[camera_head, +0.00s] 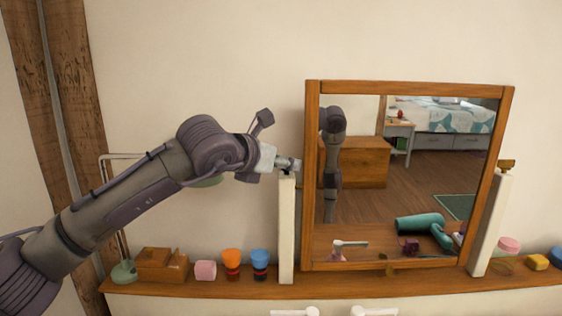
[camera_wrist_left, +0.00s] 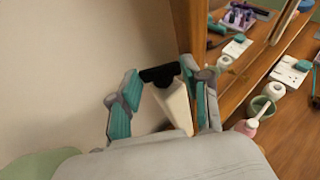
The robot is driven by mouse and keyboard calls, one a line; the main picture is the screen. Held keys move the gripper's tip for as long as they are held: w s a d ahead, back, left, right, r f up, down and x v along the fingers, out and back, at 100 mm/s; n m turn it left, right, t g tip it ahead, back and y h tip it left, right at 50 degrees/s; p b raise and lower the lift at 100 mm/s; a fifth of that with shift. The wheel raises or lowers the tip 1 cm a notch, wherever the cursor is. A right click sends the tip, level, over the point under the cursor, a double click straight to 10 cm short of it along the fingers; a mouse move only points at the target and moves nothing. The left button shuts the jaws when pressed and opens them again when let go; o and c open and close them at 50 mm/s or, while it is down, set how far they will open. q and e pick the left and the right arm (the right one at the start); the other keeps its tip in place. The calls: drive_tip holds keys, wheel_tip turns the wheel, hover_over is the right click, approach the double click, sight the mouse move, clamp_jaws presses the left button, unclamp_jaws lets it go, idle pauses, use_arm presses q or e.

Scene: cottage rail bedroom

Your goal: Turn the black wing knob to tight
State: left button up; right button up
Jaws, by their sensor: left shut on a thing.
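The black wing knob (camera_wrist_left: 158,74) sits at the top of the white left post (camera_head: 287,230) of the mirror. In the left wrist view it lies between the teal-padded fingertips of my left gripper (camera_wrist_left: 165,80), with the post (camera_wrist_left: 175,105) below it. My left gripper (camera_head: 289,164) is shut on this knob. In the head view the fingers hide nearly all of the knob. The wood-framed mirror (camera_head: 311,180) stands just right of the gripper. My right gripper is in neither view.
A brown knob (camera_head: 506,164) tops the right post (camera_head: 490,225). The wall above is bare.

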use_arm(q)
drive_tip(key=shift+w+a+r+m+g+h+p, duration=0.15)
drive_tip(key=shift+a+r+m+g+h+p, duration=0.05)
drive_tip(key=shift+m+g+h+p, duration=0.6)
drive_tip(key=m+g+h+p, duration=0.1)
drive_tip(key=m+g+p, duration=0.2)
drive_tip(key=w+m+g+h+p, duration=0.1)
drive_tip(key=m+g+h+p, duration=0.1)
drive_tip(key=m, duration=0.1)
drive_tip(key=m+g+h+p, duration=0.1)
drive_tip(key=m+g+p, duration=0.1)
drive_tip(key=g+p, duration=0.1)
drive_tip(key=shift+w+a+m+g+h+p, duration=0.25)
drive_tip(key=shift+m+g+h+p, duration=0.05)
drive_tip(key=shift+m+p, duration=0.1)
drive_tip(key=shift+f, duration=0.15)
drive_tip(key=o, duration=1.2)
drive_tip(key=shift+c, duration=0.2)
